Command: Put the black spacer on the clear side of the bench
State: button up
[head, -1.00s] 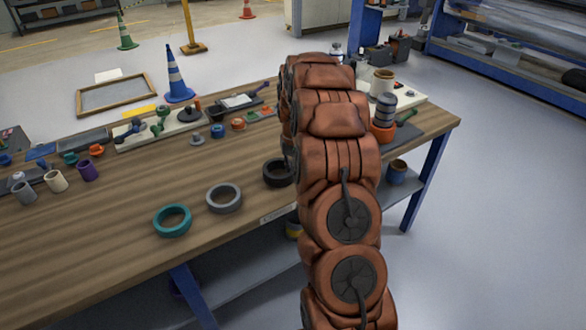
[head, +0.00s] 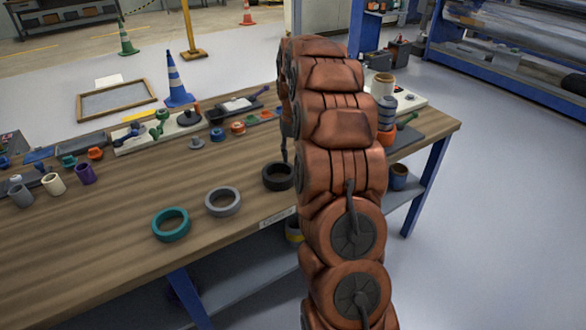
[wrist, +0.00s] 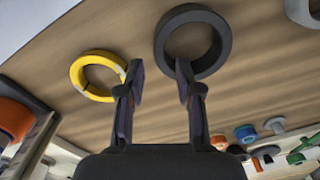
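The black spacer (head: 265,178) is a dark ring lying flat near the bench's front edge, just left of my arm in the head view. It also shows in the wrist view (wrist: 224,50), beyond and slightly right of my fingertips. My gripper (wrist: 160,80) is open with nothing between its fingers. In the head view my arm hides most of it; a dark finger (head: 284,150) shows just above the black spacer. The wooden bench (head: 110,240) has bare surface at the front left.
A grey ring (head: 210,204) and a teal ring (head: 157,228) lie left of the black spacer. A yellow ring (wrist: 76,75) lies beside it in the wrist view, hidden in the head view. Several small parts and trays line the bench's back.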

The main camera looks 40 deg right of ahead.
notch_tip(320, 180, up, 5)
jog(key=s+a+r+n, duration=0.2)
jog(key=s+a, duration=0.5)
jog(key=a, duration=0.3)
jog(key=s+a+r+n, duration=0.1)
jog(key=s+a+r, duration=0.1)
jog(key=s+a, duration=0.65)
jog(key=s+a+f, duration=0.1)
jog(key=s+a, duration=0.2)
jog(key=s, duration=0.4)
jog(key=s+a+f+n+g, duration=0.1)
jog(key=s+a+f, duration=0.1)
jog(key=s+a, duration=0.2)
jog(key=s+a+f+n, duration=0.1)
jog(key=s+a+f, duration=0.1)
jog(key=s, duration=0.8)
jog(key=shift+a+g+b, duration=0.3)
jog(key=shift+a+g, duration=0.1)
jog(key=shift+a, duration=0.25)
jog(key=shift+s, duration=0.1)
notch_tip(320, 180, up, 5)
jog(key=p, duration=0.5)
